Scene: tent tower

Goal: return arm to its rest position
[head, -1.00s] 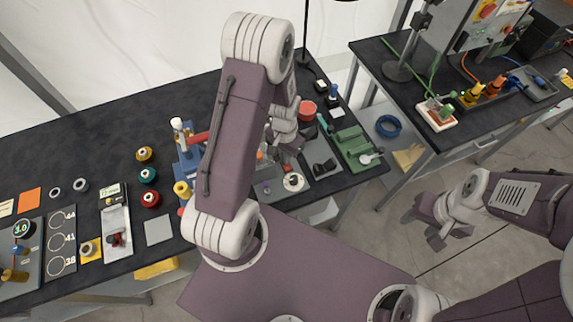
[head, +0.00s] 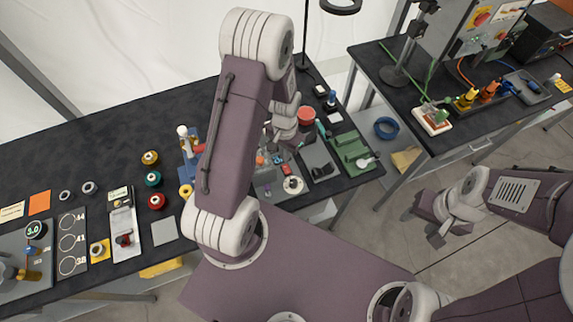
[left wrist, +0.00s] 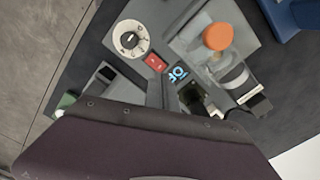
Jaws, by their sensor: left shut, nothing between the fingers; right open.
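My left arm is folded up in the middle of the head view. Its gripper (head: 283,136) is shut and empty beyond the purple link, partly hidden by it, over the right part of the long black bench (head: 95,130). The left wrist view shows a white dial (left wrist: 130,40), a red switch (left wrist: 155,63) and an orange round cap (left wrist: 217,36) below my wrist. My right gripper (head: 425,222) is open and empty at the right, over the bare floor in the picture, clear of both benches.
The long bench carries spools (head: 156,201), a green holder (head: 351,149) and a grey square plate (head: 164,230). Grey floor lies between the second bench and my right arm.

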